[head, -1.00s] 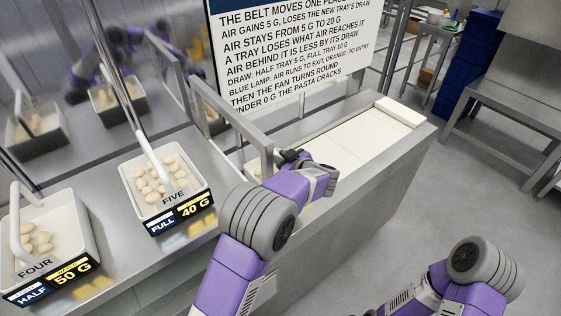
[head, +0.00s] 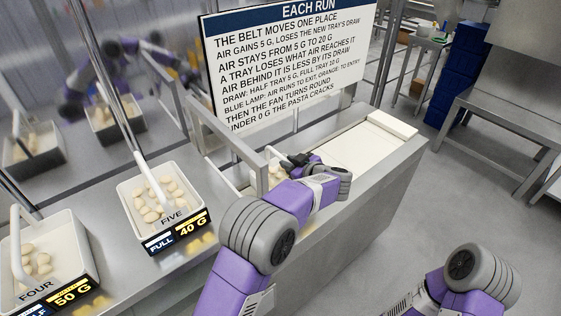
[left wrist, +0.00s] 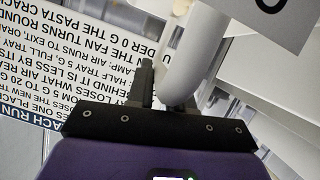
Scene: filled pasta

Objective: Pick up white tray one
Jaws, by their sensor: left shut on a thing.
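My left gripper (head: 298,160) is over the near end of the pale belt, beside the metal frame. In the left wrist view, a white curved handle (left wrist: 188,62) stands at the fingers, and the gripper is shut on it. A grey-white panel (left wrist: 275,20) with part of a dark round character shows at the upper right there; the full label is cut off. The tray below the handle is mostly hidden by my left arm in the head view. My right arm shows at the lower right, but its gripper is out of view.
White tray FIVE (head: 189,216) and white tray FOUR (head: 72,255), both with filled pasta, stand on the steel counter at left. A metal frame (head: 232,133) rises close to my left gripper. A large sign (head: 290,70) stands behind. The pale belt (head: 352,148) beyond is clear.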

